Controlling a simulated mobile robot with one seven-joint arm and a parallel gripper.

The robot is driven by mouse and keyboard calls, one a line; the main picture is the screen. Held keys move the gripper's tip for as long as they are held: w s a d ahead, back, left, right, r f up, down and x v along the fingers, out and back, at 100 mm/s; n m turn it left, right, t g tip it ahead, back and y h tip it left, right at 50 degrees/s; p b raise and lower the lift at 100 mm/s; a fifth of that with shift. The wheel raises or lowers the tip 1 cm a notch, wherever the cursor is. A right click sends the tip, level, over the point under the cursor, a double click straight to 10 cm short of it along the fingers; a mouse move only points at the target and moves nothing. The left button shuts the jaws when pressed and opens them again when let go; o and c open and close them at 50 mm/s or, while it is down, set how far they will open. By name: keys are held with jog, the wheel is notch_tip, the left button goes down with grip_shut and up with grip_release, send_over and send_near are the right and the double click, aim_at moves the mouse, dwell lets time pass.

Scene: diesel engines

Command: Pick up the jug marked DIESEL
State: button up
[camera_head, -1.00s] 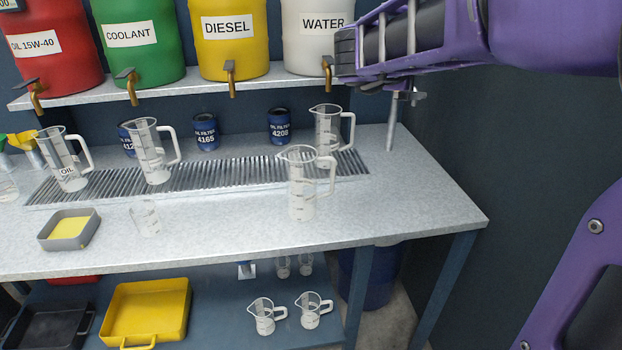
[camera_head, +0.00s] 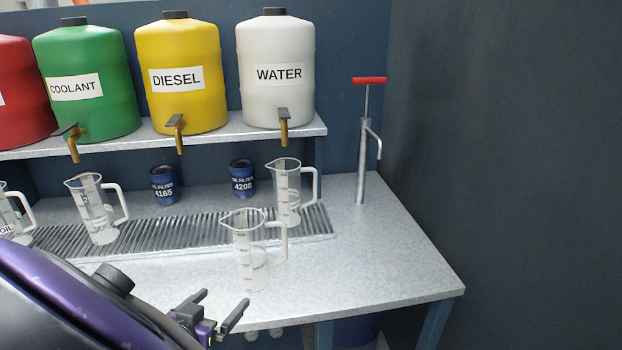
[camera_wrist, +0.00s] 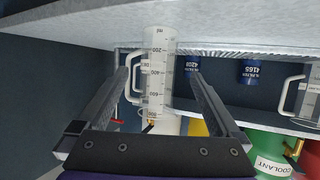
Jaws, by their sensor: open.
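My gripper (camera_head: 226,298) is open and empty, low in the head view, in front of the counter's near edge. A clear measuring jug (camera_head: 250,255) stands upright on the counter just beyond it, its handle to the right. Another clear jug (camera_head: 286,195) stands behind it on the grate. No DIESEL label is readable on either in the head view. The wrist view is upside down. There a graduated jug (camera_wrist: 158,75) appears between the open fingers, not gripped. A small, partly readable label starting "DI" shows there; I cannot tell which of the overlapping jugs bears it.
A yellow DIESEL drum (camera_head: 180,90) and a white WATER drum (camera_head: 275,90) stand on the shelf. A jug (camera_head: 97,215) stands left on the grate (camera_head: 165,230). Oil filters (camera_head: 242,180) are behind. A red-handled pump (camera_head: 362,160) stands right; the right counter is clear.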

aim_at(253, 271)
jog(key=b+x, duration=0.1)
jog(key=x, duration=0.4)
jog(key=b+x, duration=0.1)
jog(key=x, duration=0.5)
jog(key=b+x, duration=0.2)
jog(key=x, duration=0.4)
jog(key=shift+f, duration=0.4)
jog(key=c, duration=1)
jog(key=shift+c, duration=0.4)
jog(key=shift+r, duration=0.1)
